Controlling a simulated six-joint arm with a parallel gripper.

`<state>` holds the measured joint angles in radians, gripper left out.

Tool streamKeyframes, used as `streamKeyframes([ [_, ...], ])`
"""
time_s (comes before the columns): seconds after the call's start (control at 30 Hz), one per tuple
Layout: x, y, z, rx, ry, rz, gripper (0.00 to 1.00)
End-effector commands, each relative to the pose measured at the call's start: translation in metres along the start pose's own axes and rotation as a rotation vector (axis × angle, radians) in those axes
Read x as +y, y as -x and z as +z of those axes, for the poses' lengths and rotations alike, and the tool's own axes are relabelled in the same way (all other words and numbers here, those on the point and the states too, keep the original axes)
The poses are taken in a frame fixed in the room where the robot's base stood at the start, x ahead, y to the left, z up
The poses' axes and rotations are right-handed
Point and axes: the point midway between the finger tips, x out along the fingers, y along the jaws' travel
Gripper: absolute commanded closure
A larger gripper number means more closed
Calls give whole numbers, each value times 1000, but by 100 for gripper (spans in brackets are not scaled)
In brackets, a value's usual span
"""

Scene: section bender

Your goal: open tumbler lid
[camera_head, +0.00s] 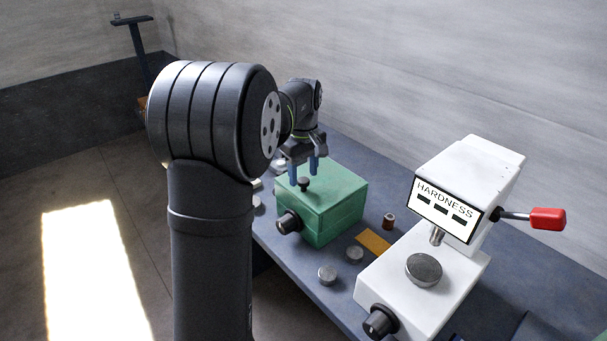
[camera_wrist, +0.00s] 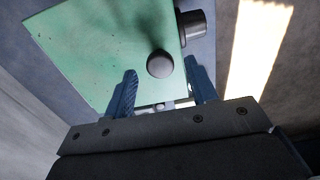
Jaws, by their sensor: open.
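The tumbler is a green box (camera_head: 333,207) on the blue-grey bench, with a flat lid on top that looks shut. A dark round knob (camera_head: 304,183) stands on the lid, and a larger dark knob (camera_head: 288,222) sticks out of the box's front side. My gripper (camera_head: 304,172) is above the lid, its two blue fingers apart and empty. In the wrist view the lid knob (camera_wrist: 160,64) appears just beyond and between the fingertips of my gripper (camera_wrist: 163,75). The green lid (camera_wrist: 100,50) fills the upper left there. I cannot tell whether the fingers touch the knob.
A white hardness tester (camera_head: 450,215) with a red-tipped lever (camera_head: 547,219) stands right of the box. More discs lie left of the box.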

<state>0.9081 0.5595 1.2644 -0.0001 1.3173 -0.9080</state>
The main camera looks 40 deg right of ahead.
Motion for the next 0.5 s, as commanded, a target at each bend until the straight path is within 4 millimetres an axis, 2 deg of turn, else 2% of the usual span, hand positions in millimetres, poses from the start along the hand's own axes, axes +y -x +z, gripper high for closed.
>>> streamKeyframes([
  [0.13,0,-9,0,-1,0,-1,48],
  [0.4,0,-10,0,0,0,0,48],
  [0.5,0,-10,0,0,0,0,66],
])
